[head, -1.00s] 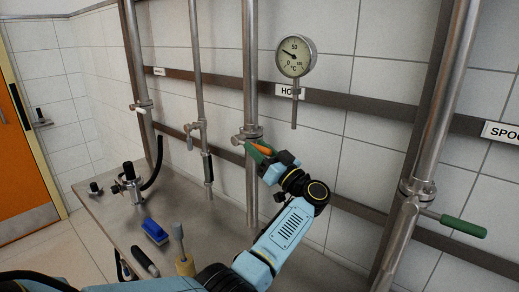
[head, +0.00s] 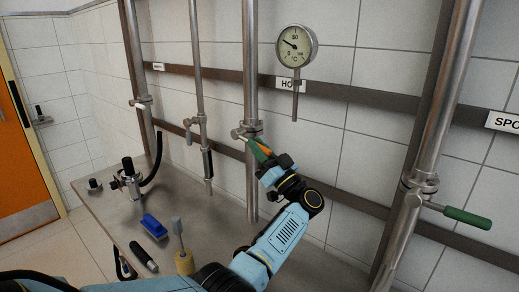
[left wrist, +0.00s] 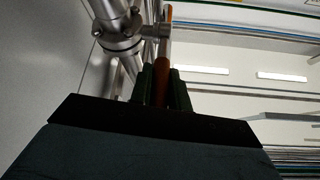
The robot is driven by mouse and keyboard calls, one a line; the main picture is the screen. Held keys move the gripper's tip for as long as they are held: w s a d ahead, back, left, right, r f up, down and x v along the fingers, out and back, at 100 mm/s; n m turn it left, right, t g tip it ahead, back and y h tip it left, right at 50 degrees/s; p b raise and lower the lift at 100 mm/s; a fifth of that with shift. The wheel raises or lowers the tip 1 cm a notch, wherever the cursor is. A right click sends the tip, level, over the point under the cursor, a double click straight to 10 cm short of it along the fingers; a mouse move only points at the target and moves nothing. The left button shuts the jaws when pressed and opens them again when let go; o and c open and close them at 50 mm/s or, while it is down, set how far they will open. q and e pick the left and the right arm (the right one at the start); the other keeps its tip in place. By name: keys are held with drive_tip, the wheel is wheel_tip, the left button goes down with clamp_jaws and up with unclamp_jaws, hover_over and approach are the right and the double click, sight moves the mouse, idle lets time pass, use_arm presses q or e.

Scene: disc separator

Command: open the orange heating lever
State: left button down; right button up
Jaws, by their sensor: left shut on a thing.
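The orange heating lever (head: 265,149) sits on the valve (head: 247,130) of the middle vertical steel pipe, under the label partly reading "HO". It slants down and to the right from the valve. My left gripper (head: 264,153) is shut on it, with green fingers on both sides, and hides much of the handle. In the left wrist view the orange lever (left wrist: 162,82) stands between the fingers, with the steel valve joint (left wrist: 120,38) beyond. My right gripper is in neither view.
A round temperature gauge (head: 297,46) hangs above and right of the valve. A green-handled lever (head: 460,216) sticks out from the right pipe. A blue brush (head: 154,227) and a wooden-handled tool (head: 184,262) are on the steel table (head: 105,208) below.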

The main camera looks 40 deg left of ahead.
use_arm(q)
drive_tip(key=shift+a+f+t+y+b, duration=0.1)
drive_tip(key=shift+f+t+y+b, duration=0.2)
drive_tip(key=shift+f+y+b, duration=0.35)
drive_tip(key=shift+f, duration=0.2)
drive_tip(key=shift+a+y+b, duration=0.1)
drive_tip(key=shift+y+b, duration=0.35)
drive_tip(key=shift+b, duration=0.1)
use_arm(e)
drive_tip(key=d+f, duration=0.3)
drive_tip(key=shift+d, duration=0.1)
